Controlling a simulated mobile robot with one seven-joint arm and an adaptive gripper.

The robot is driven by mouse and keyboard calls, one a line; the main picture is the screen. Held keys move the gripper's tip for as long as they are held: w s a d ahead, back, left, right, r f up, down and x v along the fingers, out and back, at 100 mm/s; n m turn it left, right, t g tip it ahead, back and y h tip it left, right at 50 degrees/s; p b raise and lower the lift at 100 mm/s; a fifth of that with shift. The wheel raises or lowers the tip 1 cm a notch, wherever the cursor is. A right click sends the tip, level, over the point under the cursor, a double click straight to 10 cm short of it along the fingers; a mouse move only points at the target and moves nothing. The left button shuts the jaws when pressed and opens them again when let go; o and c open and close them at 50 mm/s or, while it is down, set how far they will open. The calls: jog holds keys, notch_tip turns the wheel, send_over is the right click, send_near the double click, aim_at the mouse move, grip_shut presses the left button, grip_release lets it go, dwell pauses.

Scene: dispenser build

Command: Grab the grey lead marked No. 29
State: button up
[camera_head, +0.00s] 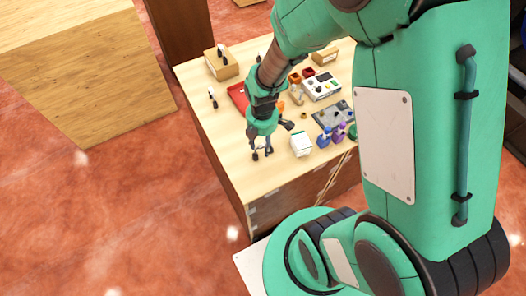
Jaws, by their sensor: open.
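My gripper (267,146) points down over the front left part of the wooden table, with its dark fingers spread. A small dark grey upright shape (269,150) shows at the fingers; I cannot tell whether it is the lead or part of a finger. No marking No. 29 is readable anywhere. A small black-and-white piece (212,98) stands near the left edge of the table, and similar ones stand in a wooden block (222,68) behind it. I cannot tell whether any of these is the grey lead.
A red tray (238,98) lies partly behind my arm. A white carton (300,144), blue and purple bottles (323,140), a grey plate (330,114) and a white device (322,88) stand to the right. The table (222,130) is bare at front left.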

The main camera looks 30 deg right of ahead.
grip_shut()
jog(key=shift+r, duration=0.2)
jog(key=shift+r, duration=0.55)
notch_tip(320, 180, up, 2)
jog(key=shift+r, duration=0.1)
jog(key=s+a+r+p, duration=0.1)
jog(key=s, duration=1.5)
jog(key=shift+a+r, duration=0.2)
jog(key=shift+a, duration=0.2)
